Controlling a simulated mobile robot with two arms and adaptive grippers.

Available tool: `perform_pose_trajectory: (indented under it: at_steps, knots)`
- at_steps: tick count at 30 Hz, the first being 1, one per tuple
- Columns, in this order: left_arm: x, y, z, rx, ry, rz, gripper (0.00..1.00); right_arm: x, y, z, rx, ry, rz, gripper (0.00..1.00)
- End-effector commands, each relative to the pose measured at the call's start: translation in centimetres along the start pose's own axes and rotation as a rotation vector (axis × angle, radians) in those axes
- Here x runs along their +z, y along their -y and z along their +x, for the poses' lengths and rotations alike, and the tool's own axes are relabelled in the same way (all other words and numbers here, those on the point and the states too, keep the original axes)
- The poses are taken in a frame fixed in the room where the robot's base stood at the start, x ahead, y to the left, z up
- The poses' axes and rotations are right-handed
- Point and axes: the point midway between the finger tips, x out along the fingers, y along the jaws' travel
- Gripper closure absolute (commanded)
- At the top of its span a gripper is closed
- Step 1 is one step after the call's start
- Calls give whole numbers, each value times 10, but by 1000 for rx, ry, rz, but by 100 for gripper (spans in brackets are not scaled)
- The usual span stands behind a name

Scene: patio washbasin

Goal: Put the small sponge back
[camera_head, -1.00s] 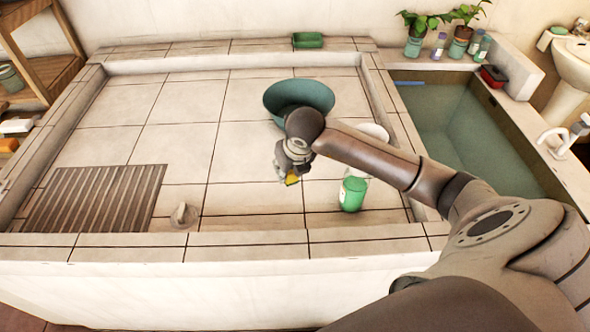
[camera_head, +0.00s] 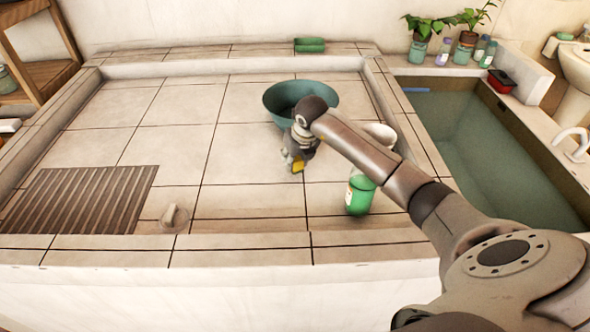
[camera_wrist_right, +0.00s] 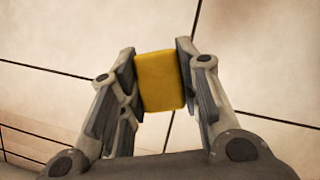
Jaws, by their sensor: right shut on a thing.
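The small yellow sponge (camera_wrist_right: 160,81) is clamped between the two finger pads of my right gripper (camera_wrist_right: 158,78) in the right wrist view. In the head view the right gripper (camera_head: 297,164) hangs over the tiled basin floor, in front of the teal bowl, with a bit of the yellow sponge (camera_head: 298,166) showing below it. A green dish (camera_head: 309,45) lies on the tiled back ledge. My left gripper is not in view.
The teal bowl (camera_head: 281,99) stands behind my right arm. A green-labelled bottle (camera_head: 360,194) stands right of the gripper. A ribbed drain board (camera_head: 80,199) lies at left. Potted plants (camera_head: 467,47) and bottles stand beside the water basin (camera_head: 465,140). The basin's left-middle floor is clear.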

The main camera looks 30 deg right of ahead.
Motion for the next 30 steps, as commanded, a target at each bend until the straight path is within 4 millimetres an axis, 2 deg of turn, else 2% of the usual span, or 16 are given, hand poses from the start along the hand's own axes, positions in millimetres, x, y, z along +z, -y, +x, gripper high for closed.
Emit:
perform_pose_trajectory:
  at_steps: [1, 4, 16, 17, 21, 30]
  knots:
    - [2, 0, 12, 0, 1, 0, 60, -8, -2, 15, 2, -4, -1, 88]
    - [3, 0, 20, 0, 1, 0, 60, -12, -2, 25, 2, -2, -2, 88]
    - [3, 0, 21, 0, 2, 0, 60, -13, -1, 28, 0, -2, -2, 88]
    - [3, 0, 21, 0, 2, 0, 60, -13, -1, 28, 1, -2, -2, 67]
    - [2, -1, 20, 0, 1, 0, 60, -13, -1, 27, 1, -2, -2, 49]
    - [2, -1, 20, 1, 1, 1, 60, -13, -1, 27, 1, -2, -2, 47]
